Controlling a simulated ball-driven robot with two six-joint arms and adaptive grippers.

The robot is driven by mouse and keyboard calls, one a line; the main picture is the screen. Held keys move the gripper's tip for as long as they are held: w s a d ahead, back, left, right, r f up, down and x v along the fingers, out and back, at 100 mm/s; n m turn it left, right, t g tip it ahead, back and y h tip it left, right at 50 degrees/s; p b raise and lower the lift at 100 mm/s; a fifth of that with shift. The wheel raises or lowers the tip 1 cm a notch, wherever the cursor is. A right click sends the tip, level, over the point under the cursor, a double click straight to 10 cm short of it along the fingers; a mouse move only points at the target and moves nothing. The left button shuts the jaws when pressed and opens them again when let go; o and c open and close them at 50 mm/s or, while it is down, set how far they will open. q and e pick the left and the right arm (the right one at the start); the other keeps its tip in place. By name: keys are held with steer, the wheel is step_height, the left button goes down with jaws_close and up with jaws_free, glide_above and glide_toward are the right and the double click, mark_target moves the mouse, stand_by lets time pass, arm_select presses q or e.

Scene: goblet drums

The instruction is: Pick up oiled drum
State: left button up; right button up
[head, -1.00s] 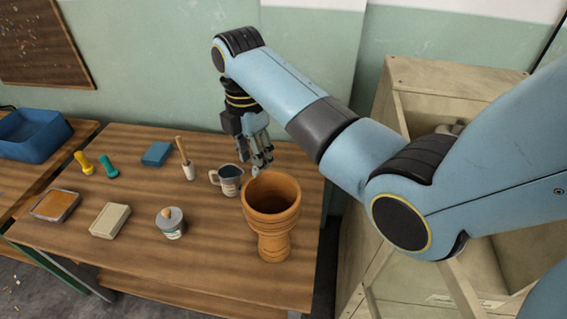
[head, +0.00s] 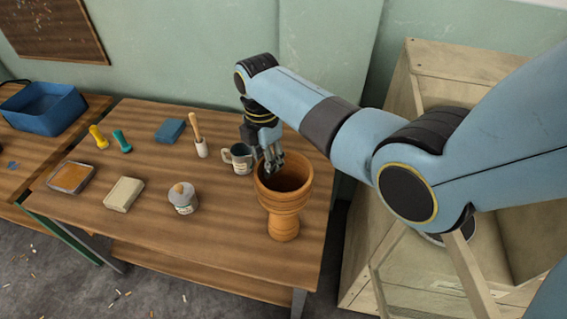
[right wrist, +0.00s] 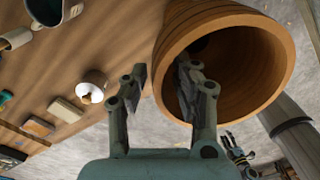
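The oiled drum (head: 285,200) is an orange-brown, ringed wooden goblet shape. It stands upright on the right end of the workbench, its wide open mouth up. In the right wrist view the drum (right wrist: 265,85) fills the upper right. My right gripper (head: 272,163) is at the left back of its rim, pointing down. In the right wrist view the right gripper (right wrist: 163,88) is open, with the rim wall between its fingers: one finger outside, the other over or inside the mouth. Contact cannot be told. What looks like my left gripper (right wrist: 236,152) shows small at the wrist view's lower right.
A wooden crate (head: 425,68) stands right of the bench (head: 225,255).

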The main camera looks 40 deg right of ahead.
jaws_close()
stand_by(0.4)
